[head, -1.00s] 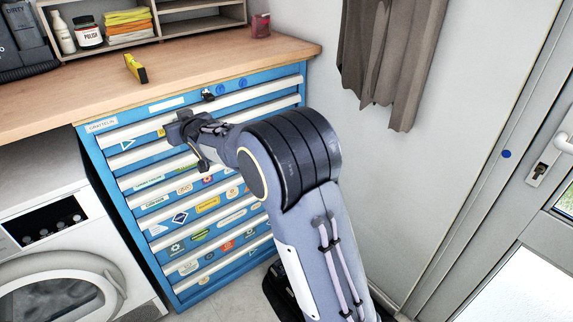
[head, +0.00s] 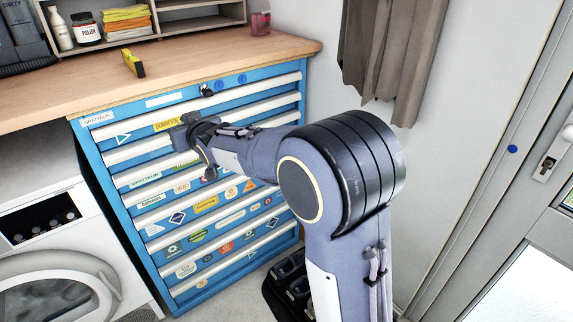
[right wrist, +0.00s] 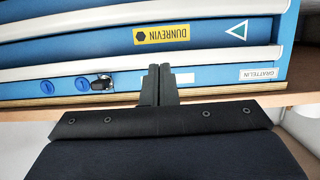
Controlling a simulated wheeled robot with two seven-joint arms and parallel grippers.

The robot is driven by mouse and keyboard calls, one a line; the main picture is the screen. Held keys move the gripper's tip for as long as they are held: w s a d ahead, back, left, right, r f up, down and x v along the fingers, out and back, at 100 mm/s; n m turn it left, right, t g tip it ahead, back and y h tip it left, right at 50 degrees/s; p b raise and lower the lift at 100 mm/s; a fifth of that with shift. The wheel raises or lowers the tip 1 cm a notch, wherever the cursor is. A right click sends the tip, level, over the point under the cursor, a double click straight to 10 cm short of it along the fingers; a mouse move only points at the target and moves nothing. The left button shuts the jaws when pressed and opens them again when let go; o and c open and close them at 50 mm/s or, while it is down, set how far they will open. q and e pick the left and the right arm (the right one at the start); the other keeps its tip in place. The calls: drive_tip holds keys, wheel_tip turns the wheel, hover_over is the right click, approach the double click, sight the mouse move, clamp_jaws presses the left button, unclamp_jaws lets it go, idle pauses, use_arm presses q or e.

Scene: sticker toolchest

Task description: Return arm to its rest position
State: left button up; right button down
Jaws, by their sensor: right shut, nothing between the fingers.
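My right arm reaches in from the lower right of the head view, in front of the blue toolchest (head: 90,150). My right gripper (head: 202,160) is in front of the upper drawers in that view, and it hides part of them. In the right wrist view the right gripper's fingers (right wrist: 157,72) are together and empty, with the stickered drawer fronts beyond them. A yellow DUNREVIN sticker (right wrist: 175,34) and a white label (right wrist: 258,73) show there, upside down. My left gripper is not in view.
A wooden worktop (head: 190,65) covers the chest and carries a yellow level (head: 133,62) and a red cup (head: 260,23). A white washing machine (head: 50,240) stands at the left. A grey cloth (head: 395,60) hangs on the wall, and a door (head: 535,230) is at the right.

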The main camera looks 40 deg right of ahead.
drive_tip(key=shift+s, duration=0.7)
drive_tip(key=s+d+f+m+g+y, duration=0.1)
drive_tip(key=s+d+f+m+g, duration=0.2)
drive_tip(key=s, duration=0.4)
drive_tip(key=s+d+f+g+y, duration=0.1)
drive_tip(key=s+d+f, duration=0.25)
drive_tip(key=s, duration=0.25)
drive_tip(key=s+a+f+g+y, duration=0.1)
drive_tip(key=s+a+f+g, duration=0.1)
drive_tip(key=s, duration=0.7)
drive_tip(key=s+a+f+n+g, duration=0.1)
drive_tip(key=s+a+f, duration=0.1)
drive_tip(key=s, duration=0.7)
drive_tip(key=s+a+f+g+y, duration=0.1)
drive_tip(key=s+a+f+g, duration=0.15)
drive_tip(key=s, duration=0.55)
wheel_tip(320, 180, up, 17)
drive_tip(key=s+p, duration=0.1)
drive_tip(key=p, duration=1.7)
drive_tip(key=shift+s+a+r, duration=0.15)
drive_tip(key=shift+s+a, duration=0.15)
